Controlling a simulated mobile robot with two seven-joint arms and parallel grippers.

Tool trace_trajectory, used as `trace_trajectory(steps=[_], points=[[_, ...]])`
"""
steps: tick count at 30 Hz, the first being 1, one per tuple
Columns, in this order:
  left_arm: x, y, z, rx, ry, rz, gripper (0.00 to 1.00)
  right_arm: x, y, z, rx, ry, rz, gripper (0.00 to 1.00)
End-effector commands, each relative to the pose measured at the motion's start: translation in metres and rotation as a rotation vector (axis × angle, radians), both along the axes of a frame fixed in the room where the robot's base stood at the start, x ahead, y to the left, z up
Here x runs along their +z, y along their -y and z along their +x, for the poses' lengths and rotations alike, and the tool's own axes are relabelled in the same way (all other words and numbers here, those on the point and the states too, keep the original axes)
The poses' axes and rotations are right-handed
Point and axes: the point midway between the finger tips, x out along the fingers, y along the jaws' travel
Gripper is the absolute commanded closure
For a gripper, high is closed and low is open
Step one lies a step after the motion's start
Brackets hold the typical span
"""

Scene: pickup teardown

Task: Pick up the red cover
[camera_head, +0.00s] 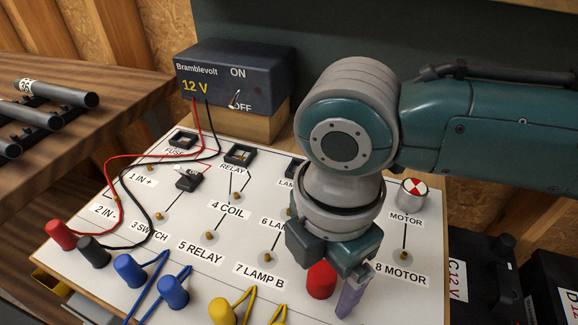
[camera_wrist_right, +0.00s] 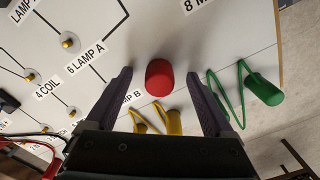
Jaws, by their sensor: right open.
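The red cover (camera_head: 321,280), a short red cylinder, stands on the white labelled board near its front right, between the 7 LAMP B and 8 MOTOR labels. It also shows in the right wrist view (camera_wrist_right: 159,78). My right gripper (camera_wrist_right: 160,80) is open and points down at the cover. Its two purple fingers lie to either side of the cover in the wrist view, with gaps on both sides. In the head view one purple finger (camera_head: 352,291) shows just right of the cover; the other is hidden. My left gripper is not in view.
Yellow clips (camera_head: 222,311) with leads lie front left of the cover; a green clip (camera_wrist_right: 264,89) with its lead lies on the other side. Blue clips (camera_head: 130,270), a red clip (camera_head: 61,235) and a black clip stand further left. The power box (camera_head: 232,80) is behind.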

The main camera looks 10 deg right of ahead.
Motion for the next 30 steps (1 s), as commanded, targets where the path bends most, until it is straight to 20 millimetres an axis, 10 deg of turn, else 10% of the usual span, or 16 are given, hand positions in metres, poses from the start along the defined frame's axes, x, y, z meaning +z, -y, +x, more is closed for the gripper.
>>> trace_trajectory(steps=[24, 30], points=[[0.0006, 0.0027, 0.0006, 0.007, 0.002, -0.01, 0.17, 0.0007, -0.0001, 0.0001, -0.001, 0.0, 0.0, 0.98], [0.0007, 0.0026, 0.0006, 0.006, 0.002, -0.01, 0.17, 0.0009, -0.0002, 0.0002, -0.001, 0.0, 0.0, 0.98]])
